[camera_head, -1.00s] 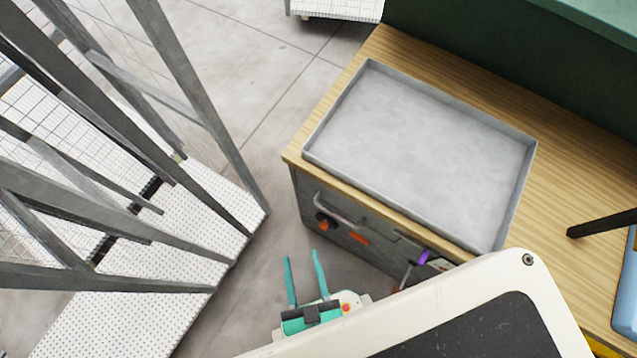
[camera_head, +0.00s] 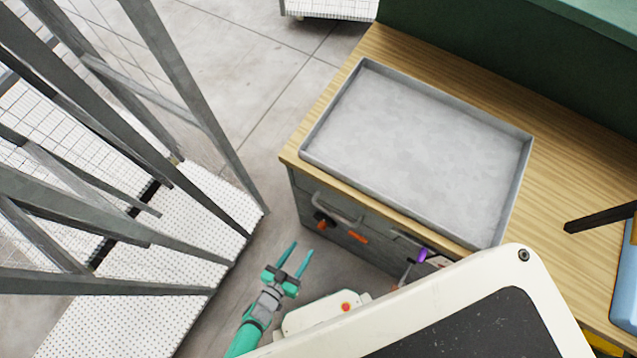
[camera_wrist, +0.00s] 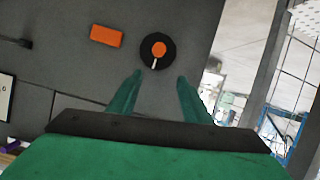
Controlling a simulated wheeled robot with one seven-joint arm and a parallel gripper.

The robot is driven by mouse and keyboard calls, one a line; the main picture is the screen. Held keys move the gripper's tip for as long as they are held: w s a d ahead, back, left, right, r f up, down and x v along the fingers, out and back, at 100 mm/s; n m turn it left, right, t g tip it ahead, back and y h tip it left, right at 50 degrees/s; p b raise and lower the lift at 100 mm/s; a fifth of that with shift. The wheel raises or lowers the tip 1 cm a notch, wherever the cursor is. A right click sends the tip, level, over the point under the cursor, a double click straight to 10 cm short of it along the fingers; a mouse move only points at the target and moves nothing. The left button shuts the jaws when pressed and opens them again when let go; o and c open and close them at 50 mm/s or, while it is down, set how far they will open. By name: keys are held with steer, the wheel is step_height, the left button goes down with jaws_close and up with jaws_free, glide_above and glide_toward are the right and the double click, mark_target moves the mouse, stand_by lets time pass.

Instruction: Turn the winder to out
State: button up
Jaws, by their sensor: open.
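A round black dial with an orange hub and a short pale pointer, which I take for the winder (camera_wrist: 147,44), is on the grey cabinet front in the wrist view. Its pointer is directed down the picture, toward my fingers. In the head view the winder (camera_head: 320,218) shows small and dark, beside a metal handle. My gripper (camera_head: 301,248) is open and empty, in front of the cabinet and just below the winder in the head view. In the wrist view the gripper's green fingertips (camera_wrist: 160,76) are spread below the dial, apparently apart from it.
An orange plate (camera_head: 358,237) sits beside the winder on the cabinet front, with a purple part (camera_head: 423,255) farther right. A grey tray (camera_head: 517,195) lies on the wooden top (camera_head: 560,185). A metal-framed rack (camera_head: 215,130) stands left, with a floor gap between.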

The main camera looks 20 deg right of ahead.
mark_target(320, 228)
steer(key=shift+g+h, duration=0.3)
steer(key=shift+g, duration=0.2)
steer(key=x, duration=0.4)
steer(key=f+x, duration=0.1)
steer(key=x, duration=0.8)
steer(key=shift+w+a+f, duration=0.1)
steer(key=shift+a+f, duration=0.05)
steer(key=shift+f, duration=0.35)
steer(key=shift+m, duration=0.3)
steer(key=c, duration=1.1)
